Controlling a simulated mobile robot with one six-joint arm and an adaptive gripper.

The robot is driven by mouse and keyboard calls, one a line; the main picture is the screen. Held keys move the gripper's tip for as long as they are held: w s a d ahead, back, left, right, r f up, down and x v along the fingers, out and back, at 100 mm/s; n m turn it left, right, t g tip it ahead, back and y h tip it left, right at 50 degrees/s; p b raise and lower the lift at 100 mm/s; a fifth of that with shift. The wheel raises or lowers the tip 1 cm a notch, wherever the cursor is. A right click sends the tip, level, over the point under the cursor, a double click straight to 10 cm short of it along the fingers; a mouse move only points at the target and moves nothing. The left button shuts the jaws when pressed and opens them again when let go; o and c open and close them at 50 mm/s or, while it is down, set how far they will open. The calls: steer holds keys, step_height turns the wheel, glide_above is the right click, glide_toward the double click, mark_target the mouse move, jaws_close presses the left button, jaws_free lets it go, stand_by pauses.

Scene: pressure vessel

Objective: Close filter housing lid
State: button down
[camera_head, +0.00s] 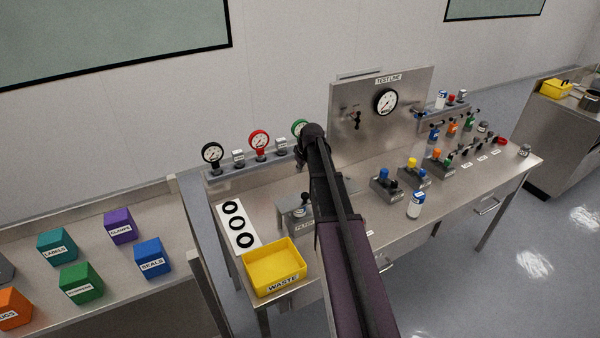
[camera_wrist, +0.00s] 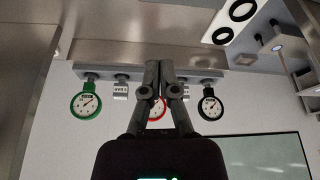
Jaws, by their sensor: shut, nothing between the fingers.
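The filter housing (camera_head: 297,212) is a grey block on the bench, left of my arm, with a partly readable label on its front. My arm hides its right side, and I cannot make out the lid or its angle. In the wrist view, a grey post-like part at the upper right (camera_wrist: 288,48) may belong to the housing; I cannot tell. My gripper (camera_wrist: 160,66) is shut and empty, its fingertips together in front of the red gauge and the back rail. It appears apart from the housing. In the head view my arm hides the gripper.
A yellow waste bin (camera_head: 273,268) and a white sheet with black rings (camera_head: 238,226) lie left of the housing. Gauges, including a red one (camera_head: 259,141), line the back rail. A test panel (camera_head: 375,110) stands behind.

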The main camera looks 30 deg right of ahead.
mark_target(299, 197)
steer(key=shift+d+b+x, duration=0.35)
steer(key=shift+b+x, duration=3.9)
steer(key=shift+x, duration=0.5)
steer(key=shift+s+d, duration=0.1)
steer(key=shift+s, duration=1.9)
steer(key=shift+s, duration=0.1)
steer(key=shift+s+f, duration=0.15)
steer(key=shift+s, duration=0.5)
steer(key=shift+w, duration=0.15)
